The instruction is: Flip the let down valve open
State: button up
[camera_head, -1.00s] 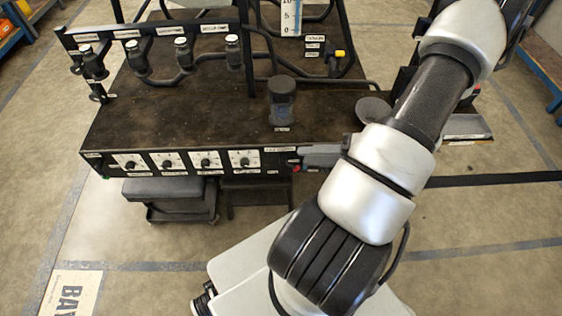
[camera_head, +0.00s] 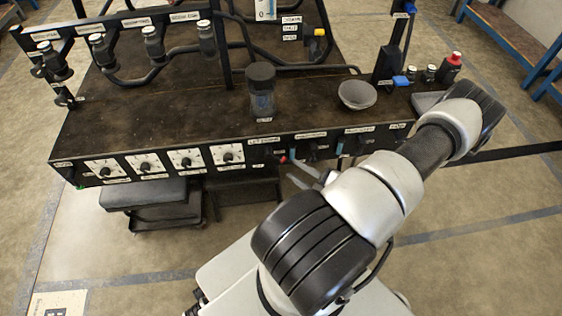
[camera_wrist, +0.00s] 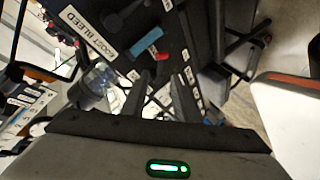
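The rig's front panel carries small labels. One label (camera_head: 265,141) above a red part (camera_head: 283,159) may read let down, but it is too small to be sure. The wrist view shows a blue handle (camera_wrist: 146,40) and a red part (camera_wrist: 160,57) near a label ending in "BLEED" (camera_wrist: 88,33). I cannot tell which is the let down valve. My gripper (camera_wrist: 162,98) has two dark fingers apart with nothing clearly between them.
A clear jar with a dark lid (camera_head: 262,92) and a grey bowl (camera_head: 357,95) stand on the dark bench top (camera_head: 200,110). Dials (camera_head: 145,163) line the panel's left. Small bottles, one red-capped (camera_head: 451,66), stand at the right.

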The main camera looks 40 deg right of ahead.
aim_at(281, 160)
jog(key=b+x, duration=0.1)
jog(key=x, duration=0.7)
jog(key=shift+w+f, duration=0.1)
jog(key=shift+w, duration=0.25)
grip_shut()
